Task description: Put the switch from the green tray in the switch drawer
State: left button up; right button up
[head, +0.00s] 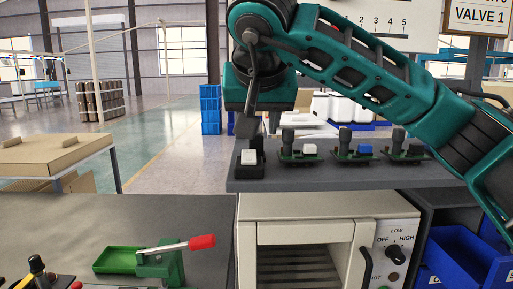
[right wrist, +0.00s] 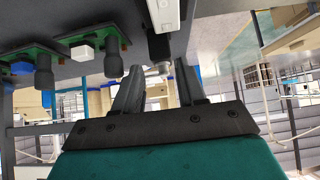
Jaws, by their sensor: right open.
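A shallow green tray (head: 118,261) lies on the grey table at the lower left; its visible floor looks empty. A green fixture with a red-handled lever (head: 202,242) stands against its right side. My right gripper (head: 258,127) points down, open, just above a black unit with a white block (head: 249,157) on the grey shelf. In the right wrist view, that unit's dark knob (right wrist: 158,48) shows between the open fingers (right wrist: 158,92); I cannot tell whether they touch it. No drawer marked for switches can be made out. My left gripper is not in view.
Several green boards with black knobs (head: 299,149) stand along the shelf to the right. Below is a white cabinet (head: 305,205) with a dial panel (head: 394,253). Blue bins (head: 465,262) stand at the lower right. A black-knobbed device (head: 37,266) is at the lower left.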

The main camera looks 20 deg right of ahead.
aim_at(256, 146)
jog(key=shift+x, duration=2.75)
jog(key=shift+a+f, duration=0.1)
jog(key=shift+c, duration=0.3)
grip_shut()
